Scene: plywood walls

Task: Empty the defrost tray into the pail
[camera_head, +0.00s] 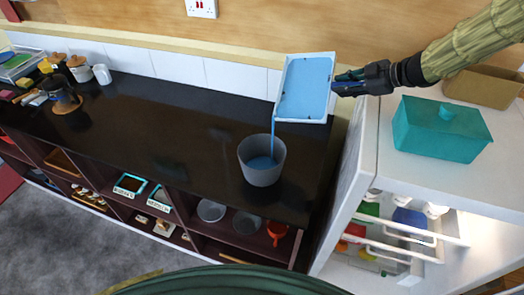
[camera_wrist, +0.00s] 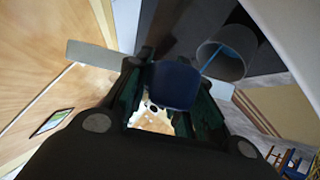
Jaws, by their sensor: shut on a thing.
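The defrost tray (camera_head: 306,90) is white and shallow, with blue liquid spread across it. My gripper (camera_head: 340,84) is shut on its right edge and holds it tilted above the dark counter. A thin blue stream falls from its lower left corner into the grey pail (camera_head: 262,172). The pail stands upright on the counter, with blue liquid inside. In the wrist view, my gripper (camera_wrist: 165,90) fills the middle, and the pail (camera_wrist: 228,62) shows at upper right with the stream entering it.
A white fridge (camera_head: 365,165) with an open lower compartment stands right of the counter. Jars, a mug (camera_head: 102,74) and a coffee maker (camera_head: 62,95) stand at far left. The middle counter is clear.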

